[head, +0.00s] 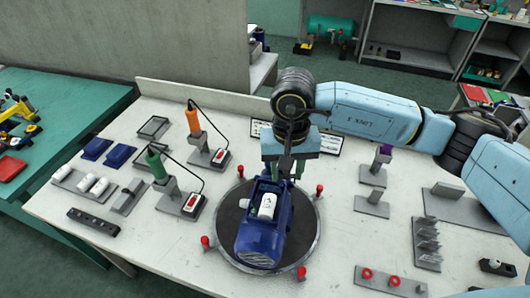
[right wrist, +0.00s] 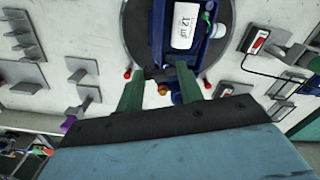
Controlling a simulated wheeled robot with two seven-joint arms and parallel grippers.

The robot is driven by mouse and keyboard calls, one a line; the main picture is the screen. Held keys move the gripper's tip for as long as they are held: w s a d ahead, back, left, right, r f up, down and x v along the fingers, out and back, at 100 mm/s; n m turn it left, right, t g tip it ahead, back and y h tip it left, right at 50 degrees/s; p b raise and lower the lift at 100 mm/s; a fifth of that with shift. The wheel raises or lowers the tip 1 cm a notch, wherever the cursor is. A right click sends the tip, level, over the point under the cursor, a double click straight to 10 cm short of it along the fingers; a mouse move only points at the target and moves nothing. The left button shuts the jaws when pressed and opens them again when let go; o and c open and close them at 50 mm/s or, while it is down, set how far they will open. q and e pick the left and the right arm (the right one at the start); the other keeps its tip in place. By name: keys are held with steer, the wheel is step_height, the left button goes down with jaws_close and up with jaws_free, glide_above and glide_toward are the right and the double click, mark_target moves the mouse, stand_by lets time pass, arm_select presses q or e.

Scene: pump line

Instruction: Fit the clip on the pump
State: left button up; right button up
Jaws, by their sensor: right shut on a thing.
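The pump (head: 262,228) is dark blue with a white labelled cylinder (head: 267,206) on top. It lies on a round dark turntable (head: 302,243) with a grey rim. In the right wrist view the pump (right wrist: 215,50) fills the top middle, its white label (right wrist: 186,27) facing up. My right gripper (head: 283,172) is at the pump's far, narrow end. Its two green fingers (right wrist: 159,78) stand either side of that end, with a small brass and red part between them. I cannot make out a clip for certain. My left gripper is not in view.
Red knobs (head: 301,271) stand around the turntable. To the left are an orange-handled tool (head: 193,123) and a green-handled tool (head: 156,164) on stands. A rack with red rings (head: 391,281) is at front right. A stand with a purple piece (head: 384,154) is right of the turntable.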

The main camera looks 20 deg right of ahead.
mark_target(268, 203)
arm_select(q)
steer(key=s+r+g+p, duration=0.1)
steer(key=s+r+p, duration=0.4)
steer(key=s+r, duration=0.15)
arm_select(e)
steer(key=a+m, duration=0.1)
steer(key=s+a+r+m, duration=0.1)
steer(key=a, duration=0.1)
steer(key=s+a+r, duration=0.1)
steer(key=shift+a+r+m, duration=0.15)
steer(key=shift+a+m, duration=0.1)
steer(key=shift+m, duration=0.15)
steer(key=shift+a, duration=0.2)
steer(key=shift+s+f, duration=0.15)
steer(key=shift+f, duration=0.15)
steer(key=shift+f+b, duration=0.25)
steer(key=shift+b, duration=0.1)
steer(key=shift+f+b, duration=0.3)
steer(key=shift+f, duration=0.4)
steer(key=shift+f+b, duration=0.85)
steer(key=shift+f, duration=0.75)
steer(key=shift+f+b, duration=0.55)
steer(key=shift+b, duration=0.2)
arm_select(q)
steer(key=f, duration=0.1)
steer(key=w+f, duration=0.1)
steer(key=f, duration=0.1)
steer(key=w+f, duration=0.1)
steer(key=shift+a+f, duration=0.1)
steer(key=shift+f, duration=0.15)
